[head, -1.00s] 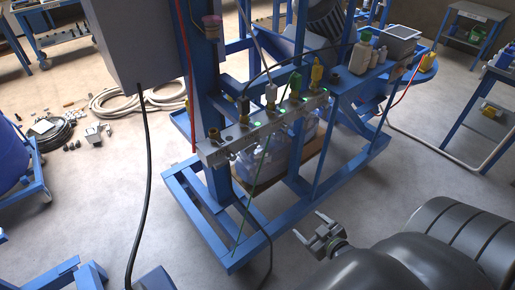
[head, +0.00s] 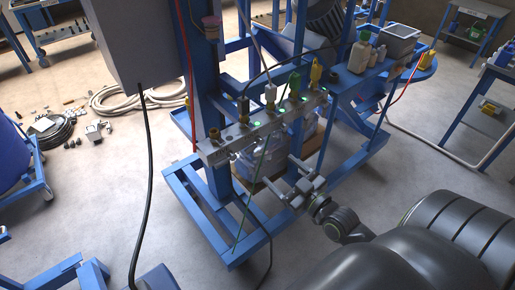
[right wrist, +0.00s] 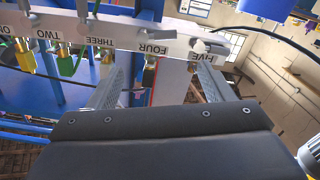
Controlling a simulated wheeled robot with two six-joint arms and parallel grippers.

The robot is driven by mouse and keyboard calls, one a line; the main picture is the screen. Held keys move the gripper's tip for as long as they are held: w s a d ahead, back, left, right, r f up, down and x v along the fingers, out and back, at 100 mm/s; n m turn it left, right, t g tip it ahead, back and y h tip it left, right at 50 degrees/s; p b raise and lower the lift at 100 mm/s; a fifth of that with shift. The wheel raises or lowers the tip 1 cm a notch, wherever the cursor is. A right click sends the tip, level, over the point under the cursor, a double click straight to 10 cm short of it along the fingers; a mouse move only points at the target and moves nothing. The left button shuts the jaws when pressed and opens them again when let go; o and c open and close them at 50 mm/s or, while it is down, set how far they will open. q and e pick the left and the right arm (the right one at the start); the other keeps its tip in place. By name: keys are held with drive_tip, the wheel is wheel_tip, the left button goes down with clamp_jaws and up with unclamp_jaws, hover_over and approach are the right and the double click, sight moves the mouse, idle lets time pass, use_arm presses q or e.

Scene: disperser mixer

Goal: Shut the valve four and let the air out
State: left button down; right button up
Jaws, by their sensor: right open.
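The valve rail (head: 262,131) runs across the blue frame, with several hose fittings on top and small green lights. In the right wrist view the rail (right wrist: 122,36) appears upside down with number labels. The FOUR label (right wrist: 153,48) lies between my finger lines, with a brass fitting (right wrist: 150,72) beside it. In the head view, the black-topped fitting (head: 243,107) appears to be at four. My right gripper (head: 292,178) is open and empty, below and right of the rail. My left gripper is not in view.
Clear containers (head: 262,160) stand under the rail inside the blue frame. Bottles (head: 361,55) and a grey bin (head: 400,43) stand on the shelf to the right. A black cable (head: 148,180) hangs at left. The floor in front is open.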

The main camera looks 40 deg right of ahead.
sight(253, 146)
drive_tip(key=w, duration=0.7)
drive_tip(key=w+a, duration=0.1)
drive_tip(key=w, duration=0.3)
drive_tip(key=shift+p, duration=0.35)
drive_tip(key=shift+c, duration=0.3)
